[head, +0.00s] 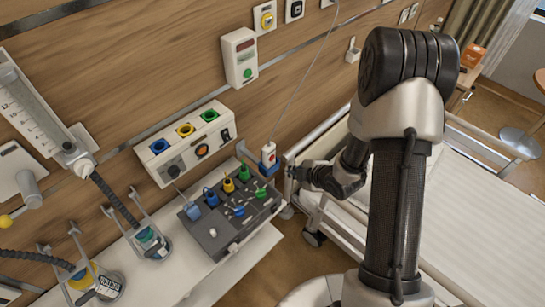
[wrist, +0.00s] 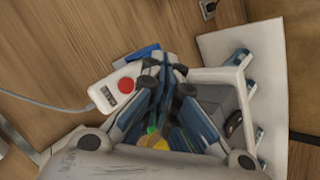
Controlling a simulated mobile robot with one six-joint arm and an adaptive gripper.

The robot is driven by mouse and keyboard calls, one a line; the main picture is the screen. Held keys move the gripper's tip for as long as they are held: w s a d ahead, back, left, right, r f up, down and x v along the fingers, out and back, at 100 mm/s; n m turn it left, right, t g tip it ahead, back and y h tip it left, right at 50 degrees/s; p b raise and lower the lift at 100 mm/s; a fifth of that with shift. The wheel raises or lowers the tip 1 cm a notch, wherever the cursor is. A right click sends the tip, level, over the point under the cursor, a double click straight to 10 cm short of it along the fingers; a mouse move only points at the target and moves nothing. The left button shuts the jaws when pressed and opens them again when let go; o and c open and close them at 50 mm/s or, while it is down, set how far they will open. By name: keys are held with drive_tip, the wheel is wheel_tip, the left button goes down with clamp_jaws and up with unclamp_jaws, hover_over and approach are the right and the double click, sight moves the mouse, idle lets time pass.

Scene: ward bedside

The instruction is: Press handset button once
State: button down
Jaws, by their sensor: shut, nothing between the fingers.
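The white handset (head: 264,150) has a round red button and stands in a blue holder (head: 268,167) at the right end of the bedside equipment. In the wrist view the handset (wrist: 104,99) lies left of my fingers, with its red button (wrist: 126,84) uncovered and a small dark display beside it. The blue holder (wrist: 143,52) shows behind it. My gripper (head: 290,172) is shut and empty, just right of the handset. In the wrist view the fingertips (wrist: 165,70) are close beside the button; I cannot tell whether they touch the handset.
A dark grey tray (head: 220,238) with several coloured connectors stands left of my gripper. A wall panel (head: 165,170) with coloured sockets is above it. A white wall box (head: 240,57) with a green button hangs higher. The bed (head: 480,205) is at right. A thin cord runs from the handset.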

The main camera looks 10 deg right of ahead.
drive_tip(key=shift+w+a, duration=0.65)
drive_tip(key=shift+w, duration=0.25)
drive_tip(key=shift+w+a, duration=0.65)
drive_tip(key=shift+w, duration=0.2)
drive_tip(key=shift+w+a+b, duration=0.2)
drive_tip(key=shift+w+b, duration=0.1)
drive_tip(key=shift+b, duration=0.15)
drive_tip(key=shift+w+a, duration=0.25)
drive_tip(key=shift+w, duration=0.1)
idle(0.7)
idle(0.3)
drive_tip(key=shift+s+d+b, duration=0.4)
drive_tip(key=shift+s+d, duration=0.05)
drive_tip(key=shift+s, duration=0.25)
drive_tip(key=s+d, duration=0.1)
drive_tip(key=s, duration=0.1)
drive_tip(key=s+d+b, duration=0.1)
drive_tip(key=s+d, duration=0.1)
idle(0.4)
